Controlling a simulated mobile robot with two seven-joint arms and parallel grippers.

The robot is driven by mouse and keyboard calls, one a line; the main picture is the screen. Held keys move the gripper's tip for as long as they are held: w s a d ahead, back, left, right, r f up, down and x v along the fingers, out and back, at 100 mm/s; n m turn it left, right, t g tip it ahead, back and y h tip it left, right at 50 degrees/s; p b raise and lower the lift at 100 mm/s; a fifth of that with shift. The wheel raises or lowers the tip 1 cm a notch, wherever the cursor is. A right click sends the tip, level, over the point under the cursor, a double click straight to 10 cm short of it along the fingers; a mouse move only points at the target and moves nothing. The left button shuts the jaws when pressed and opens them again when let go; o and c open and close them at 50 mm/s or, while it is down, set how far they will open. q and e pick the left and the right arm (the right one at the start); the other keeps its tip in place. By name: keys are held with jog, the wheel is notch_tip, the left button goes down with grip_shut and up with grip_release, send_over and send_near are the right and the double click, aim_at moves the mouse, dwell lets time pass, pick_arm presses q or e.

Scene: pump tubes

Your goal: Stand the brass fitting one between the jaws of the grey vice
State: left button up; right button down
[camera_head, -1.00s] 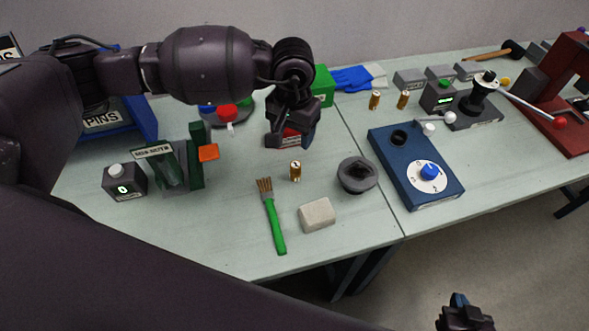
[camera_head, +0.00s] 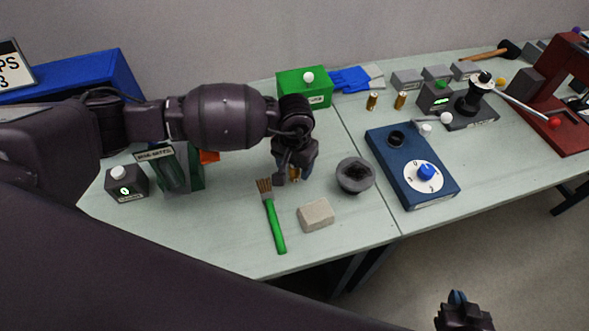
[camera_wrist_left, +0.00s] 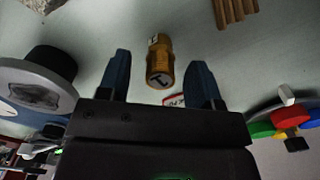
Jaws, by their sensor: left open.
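The brass fitting one (camera_wrist_left: 159,64), a small cylinder marked 1, stands on the bench. My left gripper (camera_head: 292,172) points down at it, open, and partly hides it in the head view. In the left wrist view its blue fingers (camera_wrist_left: 158,72) lie on either side of the fitting, apart from it. I cannot clearly make out a grey vice. A round grey piece with a dark centre (camera_head: 355,177) stands right of the fitting and also shows in the left wrist view (camera_wrist_left: 45,78). My right gripper (camera_head: 464,312) is at the bottom edge, jaws unclear.
A green brush (camera_head: 275,225) and a beige block (camera_head: 316,215) lie in front. A green-framed device (camera_head: 190,170) and a counter box (camera_head: 126,183) stand at left.

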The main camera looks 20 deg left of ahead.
pick_arm(q)
jog(key=shift+f, duration=0.2)
grip_shut()
jog(key=shift+r, duration=0.1)
